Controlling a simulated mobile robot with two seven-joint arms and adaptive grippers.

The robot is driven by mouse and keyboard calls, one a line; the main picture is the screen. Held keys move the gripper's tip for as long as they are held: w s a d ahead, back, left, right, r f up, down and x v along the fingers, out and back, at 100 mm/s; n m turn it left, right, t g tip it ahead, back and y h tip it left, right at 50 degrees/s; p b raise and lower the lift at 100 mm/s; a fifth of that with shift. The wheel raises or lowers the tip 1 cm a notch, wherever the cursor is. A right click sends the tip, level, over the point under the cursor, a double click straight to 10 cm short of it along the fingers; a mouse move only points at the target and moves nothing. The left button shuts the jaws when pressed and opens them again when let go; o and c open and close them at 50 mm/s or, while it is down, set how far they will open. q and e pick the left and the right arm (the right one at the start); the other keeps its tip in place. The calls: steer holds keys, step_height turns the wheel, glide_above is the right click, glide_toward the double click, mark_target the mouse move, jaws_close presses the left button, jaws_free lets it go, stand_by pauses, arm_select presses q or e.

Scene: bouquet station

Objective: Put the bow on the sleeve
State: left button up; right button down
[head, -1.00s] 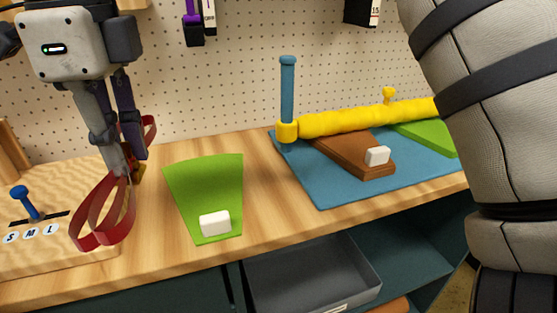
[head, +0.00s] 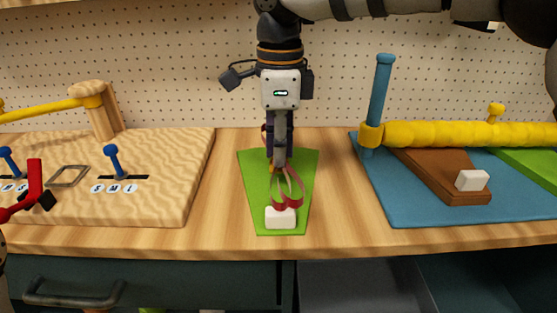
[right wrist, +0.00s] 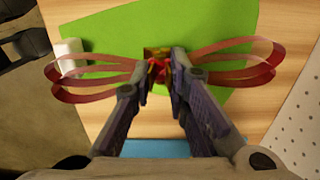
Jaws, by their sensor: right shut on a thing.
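The bow has dark red ribbon loops (head: 289,190) and a small yellow and red middle that shows in the right wrist view (right wrist: 158,67). My right gripper (head: 278,160) points down and is shut on the bow's middle. The loops spread to both sides of the fingers (right wrist: 161,62) in the right wrist view. The flat green sleeve (head: 255,200) lies on the bench below the gripper, with a white block (head: 280,218) at its near end. The bow appears over the sleeve; I cannot tell whether they touch. My left gripper is not in view.
A wooden board (head: 180,205) with blue levers stands on the left. On the right, a blue mat (head: 420,210) holds a brown wedge (head: 440,178), a yellow roll (head: 450,134) and a blue post (head: 380,90). Bare bench lies on both sides of the sleeve.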

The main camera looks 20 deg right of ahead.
steer(key=shift+s+f, duration=0.1)
steer(key=shift+f, duration=1.2)
steer(key=shift+f, duration=0.15)
steer(key=c, duration=1.6)
jaws_free()
steer(key=shift+o, duration=0.2)
step_height(320, 180, up, 12)
steer(key=shift+r, duration=0.15)
